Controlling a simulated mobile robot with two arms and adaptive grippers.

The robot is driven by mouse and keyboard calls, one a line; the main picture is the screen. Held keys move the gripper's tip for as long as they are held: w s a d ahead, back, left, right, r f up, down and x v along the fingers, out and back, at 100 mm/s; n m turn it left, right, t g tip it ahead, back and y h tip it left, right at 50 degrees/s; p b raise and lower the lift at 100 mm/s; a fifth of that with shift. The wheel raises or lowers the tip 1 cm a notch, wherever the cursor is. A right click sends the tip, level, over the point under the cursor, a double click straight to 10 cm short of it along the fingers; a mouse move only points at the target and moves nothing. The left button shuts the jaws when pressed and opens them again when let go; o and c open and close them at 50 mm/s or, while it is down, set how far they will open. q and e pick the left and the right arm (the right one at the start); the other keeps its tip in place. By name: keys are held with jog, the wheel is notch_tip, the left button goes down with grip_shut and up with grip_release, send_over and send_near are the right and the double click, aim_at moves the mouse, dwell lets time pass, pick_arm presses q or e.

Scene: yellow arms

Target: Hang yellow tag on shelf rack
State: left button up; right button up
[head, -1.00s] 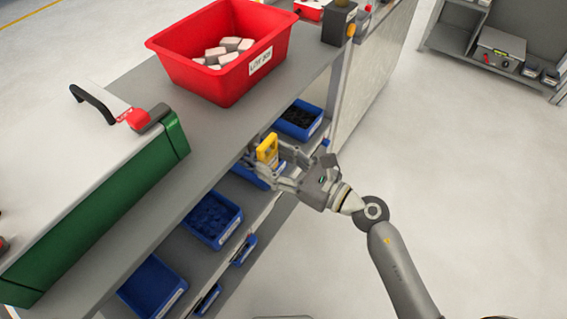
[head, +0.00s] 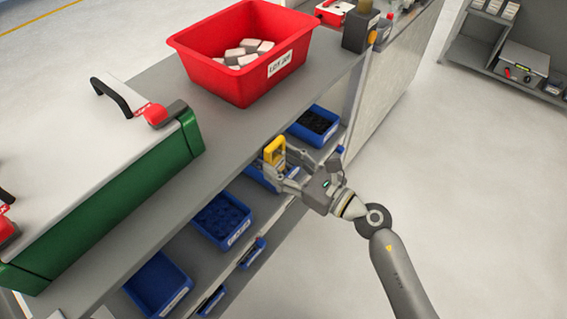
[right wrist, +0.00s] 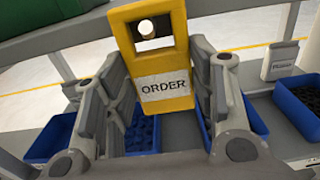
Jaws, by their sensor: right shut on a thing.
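The yellow tag (head: 274,152) has a hole near its top and a white label reading "ORDER"; it shows large in the right wrist view (right wrist: 160,62). My right gripper (head: 285,165) is shut on the tag and holds it upright at the front of the shelf rack (head: 205,252), just below the edge of the grey top. In the right wrist view its two fingers (right wrist: 160,90) stand on either side of the tag. Blue bins sit behind and below it. Whether the tag touches the rack cannot be told. My left gripper is not in view.
Blue bins (head: 222,220) fill the shelf under the grey top (head: 245,118). A red bin (head: 205,75) with pale blocks and a green-sided case (head: 110,205) stand on top. Open floor (head: 470,200) lies to the right.

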jog(key=o, duration=1.2)
jog(key=shift+c, duration=0.2)
jog(key=v, duration=1.2)
